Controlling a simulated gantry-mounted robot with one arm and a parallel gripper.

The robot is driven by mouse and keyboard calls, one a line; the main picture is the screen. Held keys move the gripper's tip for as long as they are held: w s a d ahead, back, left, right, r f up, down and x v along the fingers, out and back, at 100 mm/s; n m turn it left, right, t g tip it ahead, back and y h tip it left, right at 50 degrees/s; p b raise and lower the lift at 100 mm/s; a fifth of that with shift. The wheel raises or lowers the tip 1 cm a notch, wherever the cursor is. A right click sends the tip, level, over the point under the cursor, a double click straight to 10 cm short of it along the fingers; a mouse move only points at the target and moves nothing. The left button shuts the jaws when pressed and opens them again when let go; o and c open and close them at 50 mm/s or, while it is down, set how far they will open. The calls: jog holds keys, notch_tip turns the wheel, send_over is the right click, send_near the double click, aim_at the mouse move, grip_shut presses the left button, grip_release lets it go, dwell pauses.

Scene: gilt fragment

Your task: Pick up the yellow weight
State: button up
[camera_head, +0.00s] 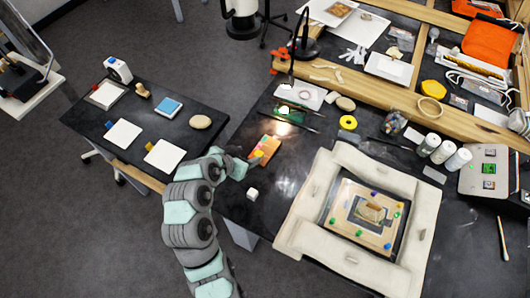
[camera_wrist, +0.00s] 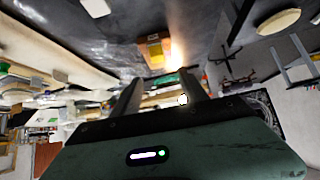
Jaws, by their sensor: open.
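Two yellow items could be the yellow weight, and I cannot tell which it is. One is a yellow ring (camera_head: 348,122) lying flat on the dark table. The other is a yellow hexagonal piece (camera_head: 433,88) on the wooden-framed bench further back. I cannot make out either in the wrist view. My gripper (camera_head: 252,160) is at the left part of the dark table, left of both and well apart from them. In the wrist view my gripper (camera_wrist: 162,90) has its two dark fingers spread with nothing between them. An orange and yellow block (camera_head: 265,150) lies close by, also in the wrist view (camera_wrist: 154,52).
A small white cube (camera_head: 252,194) lies near the table's left edge. A padded white frame (camera_head: 418,218) surrounds a gilt fragment (camera_head: 371,212). White bottles (camera_head: 443,151) and a jar (camera_head: 394,122) stand at the right. A lamp (camera_head: 303,46) stands behind.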

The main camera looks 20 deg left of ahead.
aim_at(259, 154)
jog(key=x, duration=0.5)
jog(key=shift+s, duration=0.15)
jog(key=shift+s+f+p+x, duration=0.15)
jog(key=shift+p+x, duration=0.1)
jog(key=shift+x, duration=1.25)
jog(key=shift+s+f+p+x, duration=0.15)
jog(key=shift+p+x, duration=0.1)
jog(key=shift+x, duration=1.2)
jog(key=shift+c, duration=0.3)
grip_shut()
